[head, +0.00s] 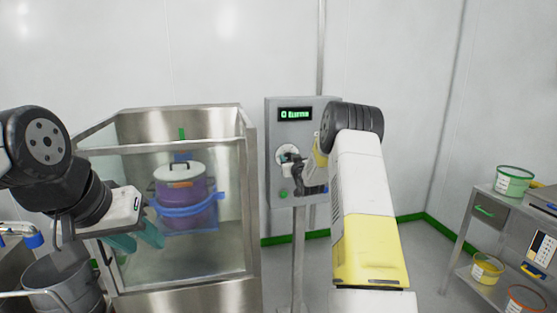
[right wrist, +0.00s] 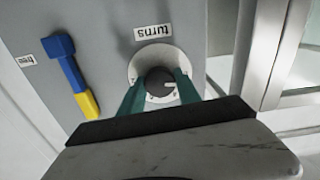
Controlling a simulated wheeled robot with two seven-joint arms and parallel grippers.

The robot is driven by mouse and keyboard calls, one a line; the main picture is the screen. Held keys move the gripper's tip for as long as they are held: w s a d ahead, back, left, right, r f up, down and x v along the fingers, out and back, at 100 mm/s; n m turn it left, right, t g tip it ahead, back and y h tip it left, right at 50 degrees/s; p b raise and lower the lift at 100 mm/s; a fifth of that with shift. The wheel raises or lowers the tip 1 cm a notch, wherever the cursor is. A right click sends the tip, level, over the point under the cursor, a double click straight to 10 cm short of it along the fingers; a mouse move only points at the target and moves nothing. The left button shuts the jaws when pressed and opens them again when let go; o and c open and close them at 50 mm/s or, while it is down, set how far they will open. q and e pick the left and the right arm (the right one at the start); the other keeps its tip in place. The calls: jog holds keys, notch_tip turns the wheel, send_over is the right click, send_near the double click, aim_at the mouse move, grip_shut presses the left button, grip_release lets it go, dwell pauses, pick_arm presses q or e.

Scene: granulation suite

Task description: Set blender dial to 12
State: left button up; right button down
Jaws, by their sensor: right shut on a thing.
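The blender dial is a black knob (right wrist: 160,84) on a round white scale plate in the right wrist view, under a label that reads "turns" upside down. My right gripper (right wrist: 158,90) has its teal fingers on either side of the knob and is shut on it. In the head view the dial's white plate (head: 281,153) shows on the grey control panel (head: 275,118), partly covered by my right gripper. The panel's green display (head: 295,114) seems to read "0 turns". My left gripper (head: 138,240) is empty, its teal fingers apart, in front of the glass enclosure.
A purple drum (head: 180,187) with a white lid and blue band sits inside the steel-framed enclosure (head: 249,170). A blue and yellow lever (right wrist: 72,75) is beside the dial, near a "free" label. A shelf rack (head: 470,215) with tubs stands at right.

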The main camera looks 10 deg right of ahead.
jog(key=shift+f+m, duration=0.2)
jog(key=shift+m, duration=17.3)
jog(key=c, duration=0.9)
grip_release()
jog(key=shift+o, duration=0.2)
